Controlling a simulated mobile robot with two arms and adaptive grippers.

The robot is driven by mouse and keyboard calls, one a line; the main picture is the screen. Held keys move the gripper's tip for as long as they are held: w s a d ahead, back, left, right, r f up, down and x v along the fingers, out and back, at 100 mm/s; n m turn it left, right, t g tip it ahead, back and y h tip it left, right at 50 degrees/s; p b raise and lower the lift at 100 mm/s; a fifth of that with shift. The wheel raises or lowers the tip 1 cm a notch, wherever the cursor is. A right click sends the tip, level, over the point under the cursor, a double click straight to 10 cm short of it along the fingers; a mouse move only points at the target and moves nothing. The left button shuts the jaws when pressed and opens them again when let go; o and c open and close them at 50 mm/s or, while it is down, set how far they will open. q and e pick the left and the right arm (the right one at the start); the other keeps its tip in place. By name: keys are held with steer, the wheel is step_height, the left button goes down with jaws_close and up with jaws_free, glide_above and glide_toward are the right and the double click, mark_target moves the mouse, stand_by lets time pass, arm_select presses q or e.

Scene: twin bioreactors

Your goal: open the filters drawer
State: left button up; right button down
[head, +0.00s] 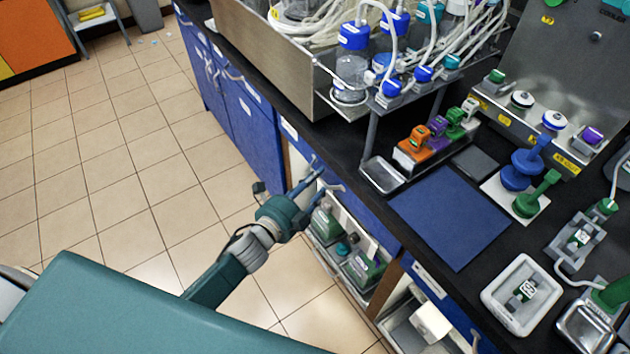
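A blue drawer front (372,226) sits just under the black countertop, above an open shelf bay. Its pale label and those of its neighbours are too small to read, so I cannot tell which drawer is the filters drawer. My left gripper (318,180) reaches in from the lower left and is at this drawer front, close to its handle. The fingers overlap the handle in the picture, so I cannot tell whether they touch it or are closed on it. The drawer looks shut. My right gripper is not in view.
Another blue drawer front (430,282) is to the right, above a bay with a white box (431,322). On the counter are a blue mat (448,216) and a metal tray (384,175).

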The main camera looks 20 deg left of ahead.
arm_select(q)
jaws_close()
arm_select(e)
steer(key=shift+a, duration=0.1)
